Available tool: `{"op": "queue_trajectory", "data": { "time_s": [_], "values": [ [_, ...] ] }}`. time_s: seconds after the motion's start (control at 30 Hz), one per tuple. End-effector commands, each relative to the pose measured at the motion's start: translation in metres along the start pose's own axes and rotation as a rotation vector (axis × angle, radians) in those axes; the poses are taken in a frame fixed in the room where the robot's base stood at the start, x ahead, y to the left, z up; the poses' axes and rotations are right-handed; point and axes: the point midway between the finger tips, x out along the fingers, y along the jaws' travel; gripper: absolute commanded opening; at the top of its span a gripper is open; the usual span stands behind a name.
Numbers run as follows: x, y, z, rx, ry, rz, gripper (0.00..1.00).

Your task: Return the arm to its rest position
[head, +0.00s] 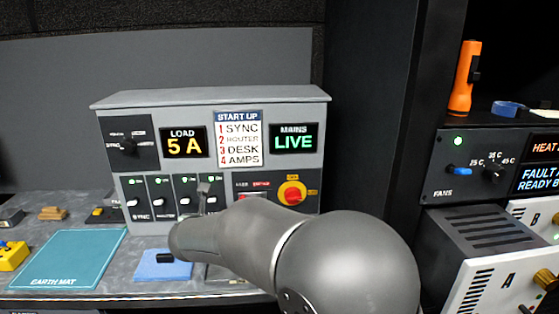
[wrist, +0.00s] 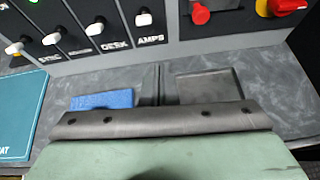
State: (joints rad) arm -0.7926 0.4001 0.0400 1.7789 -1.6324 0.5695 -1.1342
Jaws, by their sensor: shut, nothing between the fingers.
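My arm reaches in from the bottom right of the head view, in front of the grey power panel (head: 225,97). My gripper (head: 204,188) is mostly hidden behind my own arm there; a small grey part shows before the switch row. In the wrist view my gripper (wrist: 157,84) has its thin fingers together, with nothing between them, over the grey worktop (wrist: 60,85). The panel's breaker switches (wrist: 95,28) stand beyond the fingers, apart from them in that view.
A red-and-yellow rotary switch (head: 292,193) is on the panel's right. A teal earth mat (head: 68,258) and blue pad (head: 160,268) lie on the worktop. A rack (head: 470,240) with an orange flashlight (head: 464,78) on top stands right. Space above the panel is clear.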

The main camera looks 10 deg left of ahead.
Motion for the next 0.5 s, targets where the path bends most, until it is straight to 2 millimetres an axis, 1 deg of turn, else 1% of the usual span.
{"op": "queue_trajectory", "data": {
  "time_s": [0.03, 0.07, 0.13, 0.17, 0.2, 0.27, 0.3, 0.37, 0.4, 0.47, 0.5],
  "values": [
    [-0.002, -0.022, 0.004, 0.068, 0.009, -0.038, 0.00],
    [-0.003, -0.036, 0.004, 0.123, 0.020, -0.066, 0.00],
    [-0.010, -0.080, 0.003, 0.290, 0.046, -0.152, 0.00],
    [-0.015, -0.101, 0.001, 0.376, 0.057, -0.196, 0.00],
    [-0.023, -0.131, -0.004, 0.500, 0.071, -0.260, 0.00],
    [-0.038, -0.174, -0.013, 0.697, 0.086, -0.363, 0.00],
    [-0.050, -0.202, -0.021, 0.829, 0.091, -0.434, 0.00],
    [-0.072, -0.240, -0.037, 1.035, 0.095, -0.545, 0.00],
    [-0.088, -0.264, -0.049, 1.175, 0.092, -0.623, 0.00],
    [-0.115, -0.295, -0.070, 1.392, 0.081, -0.746, 0.00],
    [-0.134, -0.314, -0.087, 1.543, 0.069, -0.833, 0.00]
  ]
}}
